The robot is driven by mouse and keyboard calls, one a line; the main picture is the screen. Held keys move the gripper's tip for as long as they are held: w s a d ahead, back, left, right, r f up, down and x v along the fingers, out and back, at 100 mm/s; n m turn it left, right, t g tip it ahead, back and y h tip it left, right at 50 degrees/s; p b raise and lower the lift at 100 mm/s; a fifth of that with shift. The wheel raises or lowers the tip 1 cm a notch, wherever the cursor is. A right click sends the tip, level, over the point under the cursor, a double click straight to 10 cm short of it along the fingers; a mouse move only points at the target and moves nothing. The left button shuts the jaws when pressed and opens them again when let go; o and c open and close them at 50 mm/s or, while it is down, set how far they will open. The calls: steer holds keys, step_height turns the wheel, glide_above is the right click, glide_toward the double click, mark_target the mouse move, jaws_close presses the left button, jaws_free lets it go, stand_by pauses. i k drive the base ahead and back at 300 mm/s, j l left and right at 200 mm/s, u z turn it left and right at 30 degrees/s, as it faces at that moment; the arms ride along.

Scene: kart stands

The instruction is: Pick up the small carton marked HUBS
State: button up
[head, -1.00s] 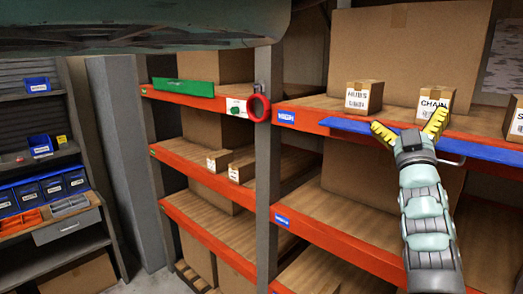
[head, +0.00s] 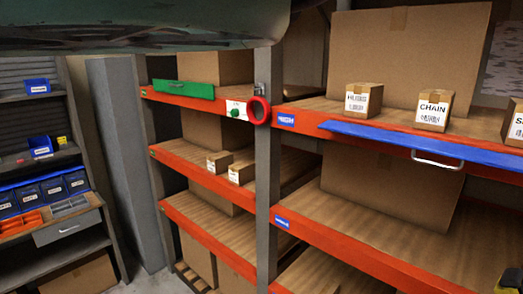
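The small carton marked HUBS (head: 363,99) stands upright on the upper shelf of the right rack bay. Its label is blurred now, but reads HUBS in the earlier view. My gripper (head: 510,281) shows only as a yellow finger part at the bottom right corner, well below and to the right of the carton. The rest of it is outside the frame, so its opening and anything in it are hidden.
A carton marked CHAIN (head: 433,110) stands right of it, and another carton (head: 515,125) is cut off at the right edge. A blue strip (head: 350,127) with a handle runs along the shelf front. A big box (head: 405,50) stands behind. A red ring (head: 258,110) is on the post.

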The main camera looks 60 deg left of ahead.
mark_target(363, 100)
steer(key=i+u, duration=0.15)
steer(key=u, duration=0.25)
steer(key=i+l+u, duration=0.1)
steer(key=u, duration=0.25)
steer(key=i+l+u, duration=0.1)
steer(key=u, duration=0.3)
steer(key=l, duration=0.1)
